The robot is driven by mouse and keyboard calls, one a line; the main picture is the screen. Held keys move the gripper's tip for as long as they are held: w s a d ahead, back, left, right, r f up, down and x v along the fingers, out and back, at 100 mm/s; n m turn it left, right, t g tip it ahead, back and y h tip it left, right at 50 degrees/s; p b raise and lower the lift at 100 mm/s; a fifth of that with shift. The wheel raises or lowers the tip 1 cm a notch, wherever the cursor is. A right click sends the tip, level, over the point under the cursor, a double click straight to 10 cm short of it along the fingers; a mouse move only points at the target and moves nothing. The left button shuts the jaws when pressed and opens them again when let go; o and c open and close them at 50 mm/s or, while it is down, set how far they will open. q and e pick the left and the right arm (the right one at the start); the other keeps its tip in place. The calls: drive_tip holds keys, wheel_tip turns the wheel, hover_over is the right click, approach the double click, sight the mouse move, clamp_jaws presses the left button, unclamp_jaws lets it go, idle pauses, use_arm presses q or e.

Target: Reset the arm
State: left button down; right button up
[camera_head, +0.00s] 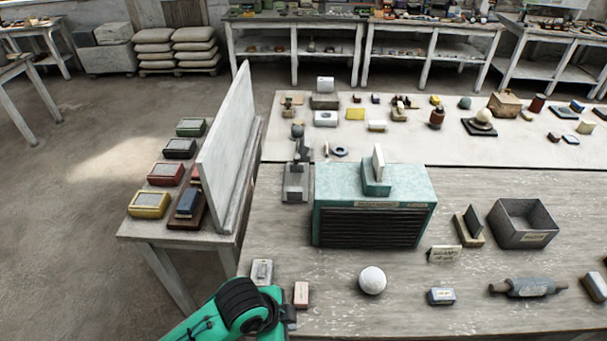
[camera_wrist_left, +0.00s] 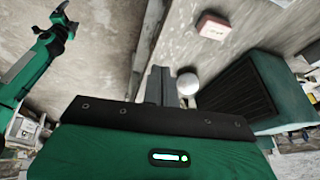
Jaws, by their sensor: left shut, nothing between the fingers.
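My left arm shows green and black at the bottom of the head view, with the dark end of its left gripper (camera_head: 289,314) partly in view near the table's front edge. In the left wrist view the left gripper (camera_wrist_left: 159,86) has its grey fingers together with nothing between them. A white plaster sphere (camera_head: 372,281) rests on the table to the right of this gripper, apart from it in the head view. It also shows beside the fingers in the wrist view (camera_wrist_left: 187,84). Another green arm of mine with a dark end (camera_wrist_left: 58,22) is at the wrist view's upper left; its fingers are unclear.
A small pinkish box (camera_head: 301,294) and a grey switch-like block (camera_head: 262,271) lie close to the left gripper. A teal vented cabinet (camera_head: 374,205) stands behind the sphere. A grey bin (camera_head: 523,223) and a rolling pin (camera_head: 528,287) are at right. An upright panel (camera_head: 229,150) stands at left.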

use_arm(q)
drive_tip(key=s+a+n+t+y, duration=0.1)
drive_tip(key=s+a+n, duration=0.2)
drive_tip(key=a+n, duration=0.3)
drive_tip(key=s+a+n+y, duration=0.2)
drive_tip(key=s+a+n, duration=0.2)
drive_tip(key=a, duration=0.3)
drive_tip(key=s+a+n+t+y, duration=0.1)
drive_tip(key=s+a+n, duration=0.2)
drive_tip(key=a+n, duration=0.3)
wheel_tip(320, 180, down, 36)
drive_tip(key=m+g+b, duration=0.1)
drive_tip(key=g+b, duration=0.1)
drive_tip(key=b, duration=0.3)
drive_tip(key=s+a+f+b, duration=0.2)
drive_tip(key=s+f, duration=0.8)
drive_tip(key=f, duration=0.2)
drive_tip(key=s+a+f+g+b, duration=0.1)
drive_tip(key=s+a+f+b, duration=0.1)
drive_tip(key=s+f, duration=0.7)
wheel_tip(320, 180, down, 3)
drive_tip(key=shift+s, duration=0.35)
